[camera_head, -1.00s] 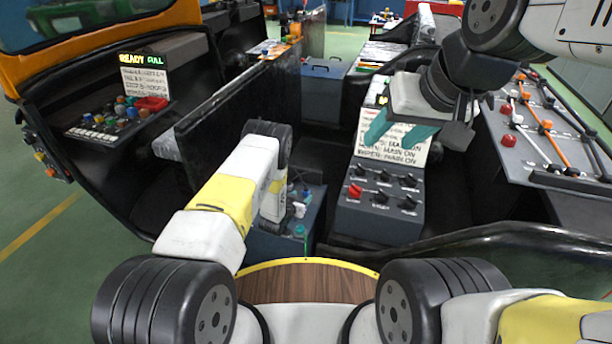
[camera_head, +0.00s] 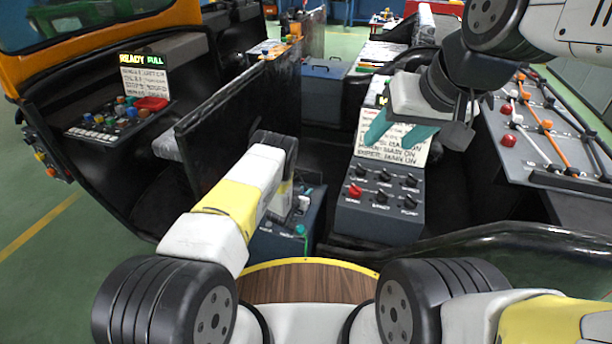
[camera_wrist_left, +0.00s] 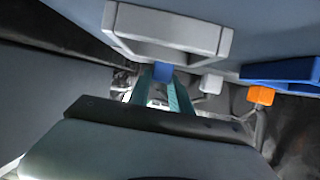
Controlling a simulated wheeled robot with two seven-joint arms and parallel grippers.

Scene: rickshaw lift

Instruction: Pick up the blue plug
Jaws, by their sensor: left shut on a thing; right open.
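In the left wrist view, the teal fingers of my left gripper (camera_wrist_left: 164,83) are shut on the small blue plug (camera_wrist_left: 163,71). The plug sits at the fingertips, just below a light grey bracket (camera_wrist_left: 170,32); I cannot tell whether they touch. A white plug (camera_wrist_left: 211,84) and an orange plug (camera_wrist_left: 261,96) are to its right, apart from the fingers.
A dark box (camera_head: 283,240) with a small green part on top stands beside my left forearm. A switch panel with a red knob (camera_head: 355,190) is right of it. A sloped panel with rods (camera_head: 545,140) is at the right. A black partition (camera_head: 235,115) stands left.

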